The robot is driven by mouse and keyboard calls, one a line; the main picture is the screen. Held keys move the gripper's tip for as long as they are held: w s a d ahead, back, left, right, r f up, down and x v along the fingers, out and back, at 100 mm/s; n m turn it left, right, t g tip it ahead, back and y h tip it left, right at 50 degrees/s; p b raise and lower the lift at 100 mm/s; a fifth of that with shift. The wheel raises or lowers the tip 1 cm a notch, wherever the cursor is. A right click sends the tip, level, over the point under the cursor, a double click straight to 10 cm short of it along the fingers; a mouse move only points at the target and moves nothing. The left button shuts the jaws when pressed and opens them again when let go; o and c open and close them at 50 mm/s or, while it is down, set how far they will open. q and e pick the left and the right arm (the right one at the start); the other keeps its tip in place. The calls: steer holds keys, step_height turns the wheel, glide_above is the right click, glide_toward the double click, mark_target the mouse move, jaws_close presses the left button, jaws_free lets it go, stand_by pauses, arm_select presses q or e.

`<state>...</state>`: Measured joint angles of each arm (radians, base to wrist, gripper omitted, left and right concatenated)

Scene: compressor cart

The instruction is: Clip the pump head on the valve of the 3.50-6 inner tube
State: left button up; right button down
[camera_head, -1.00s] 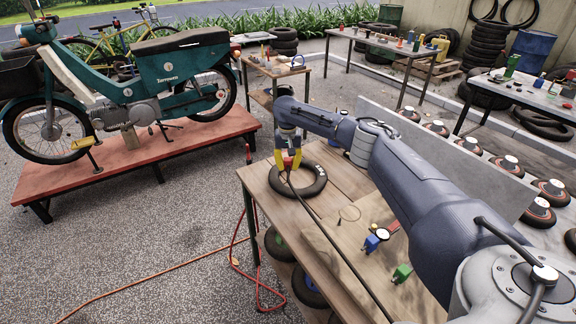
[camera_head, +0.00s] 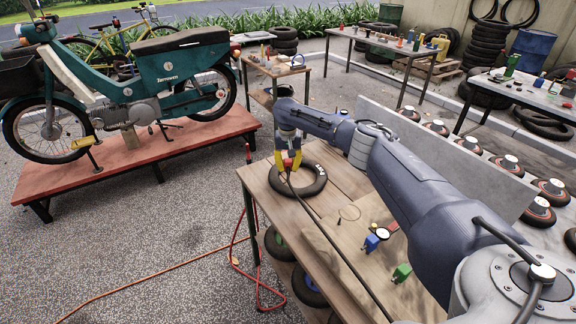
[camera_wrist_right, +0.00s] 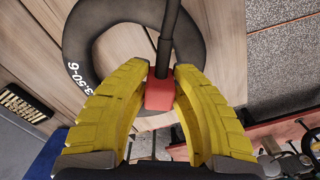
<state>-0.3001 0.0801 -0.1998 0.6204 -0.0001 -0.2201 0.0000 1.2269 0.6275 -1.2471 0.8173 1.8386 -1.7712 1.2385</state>
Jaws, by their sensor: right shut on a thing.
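The black inner tube (camera_head: 313,180) lies flat on the wooden workbench, and its 3.50-6 marking shows in the right wrist view (camera_wrist_right: 75,75). My right gripper (camera_head: 287,165) is above the left part of the tube's ring. Its yellow fingers are shut on the red pump head (camera_wrist_right: 160,92). A black hose (camera_wrist_right: 170,25) runs from the pump head across the tube. The pump head also shows small and red in the head view (camera_head: 288,163). The tube's valve is hidden behind the pump head and fingers, so I cannot tell whether they touch. My left gripper is out of view.
On the workbench (camera_head: 345,225) a blue item (camera_head: 371,243) and a green item (camera_head: 402,272) stand right of the tube. A grey panel (camera_head: 440,150) stands behind the bench. A moped (camera_head: 130,85) is on a red platform at left.

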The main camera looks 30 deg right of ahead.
mark_target(288, 161)
steer(key=shift+f, duration=0.65)
steer(key=c, duration=1.1)
jaws_free()
step_height(288, 161, up, 12)
